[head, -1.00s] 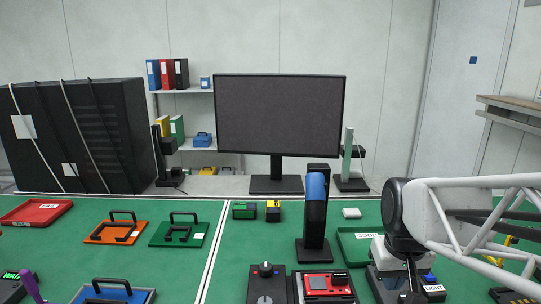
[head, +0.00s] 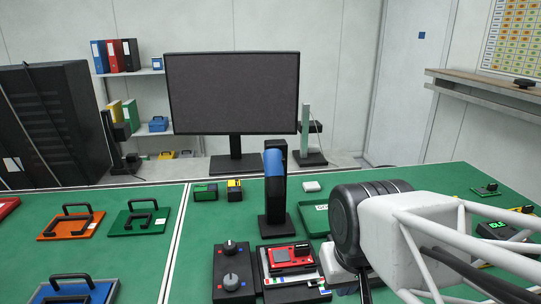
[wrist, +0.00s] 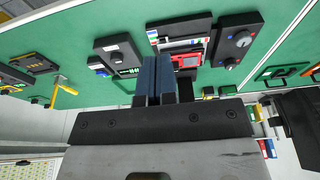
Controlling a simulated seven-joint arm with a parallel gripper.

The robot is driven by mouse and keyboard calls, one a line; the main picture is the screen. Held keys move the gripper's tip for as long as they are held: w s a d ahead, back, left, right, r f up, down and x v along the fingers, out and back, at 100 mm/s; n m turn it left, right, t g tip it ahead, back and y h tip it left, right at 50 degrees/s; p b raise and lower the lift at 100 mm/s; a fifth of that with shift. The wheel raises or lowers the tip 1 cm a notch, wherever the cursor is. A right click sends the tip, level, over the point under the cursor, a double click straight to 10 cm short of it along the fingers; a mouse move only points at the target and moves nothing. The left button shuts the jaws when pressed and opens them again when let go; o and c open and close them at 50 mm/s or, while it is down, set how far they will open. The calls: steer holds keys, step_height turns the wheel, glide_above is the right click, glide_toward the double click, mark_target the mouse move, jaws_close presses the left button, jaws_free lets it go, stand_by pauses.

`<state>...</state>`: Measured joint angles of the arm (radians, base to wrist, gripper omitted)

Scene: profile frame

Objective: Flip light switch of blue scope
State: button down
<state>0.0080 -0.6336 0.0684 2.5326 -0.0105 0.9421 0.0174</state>
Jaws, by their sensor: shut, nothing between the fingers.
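A tall black stand with a blue upper part (head: 274,163) stands upright on the green bench, near the middle of the head view. It may be the blue scope; I cannot make out a light switch on it. My gripper's fingers (wrist: 159,78) are shut and empty in the wrist view, above the bench. In the head view my arm hides them. A dark device (wrist: 118,52) with a blue spot and a white label lies left of the fingers in the wrist view. Whether it belongs to a scope, I cannot tell. No contact shows.
A black control box with knobs (head: 233,270) and a red meter in a tray (head: 290,256) lie in front of the stand. A green tray (head: 316,221) is right of it. A monitor (head: 232,94) stands behind. Orange (head: 72,224) and green (head: 139,220) handled plates lie left.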

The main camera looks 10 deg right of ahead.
steer(key=w+d+r+m+g, duration=0.1)
steer(key=w+d+m, duration=0.35)
steer(key=w, duration=0.45)
steer(key=w+d+r+m+g, duration=0.1)
steer(key=w+d+m+g, duration=0.1)
steer(key=w+d+m, duration=0.5)
steer(key=w+d+f+m+g, duration=0.1)
steer(key=w+d+f+m, duration=0.2)
steer(key=w+d, duration=0.5)
steer(key=w+d+f+m+g, duration=0.1)
steer(key=w+d+f+m, duration=0.2)
steer(key=w+d, duration=0.5)
steer(key=shift+w+d+f+g, duration=0.35)
steer(key=shift+d+f, duration=0.2)
steer(key=shift+d, duration=0.3)
steer(key=shift+f, duration=0.15)
steer(key=x, duration=1.3)
steer(key=shift+s+a+f, duration=0.1)
steer(key=shift+f, duration=0.25)
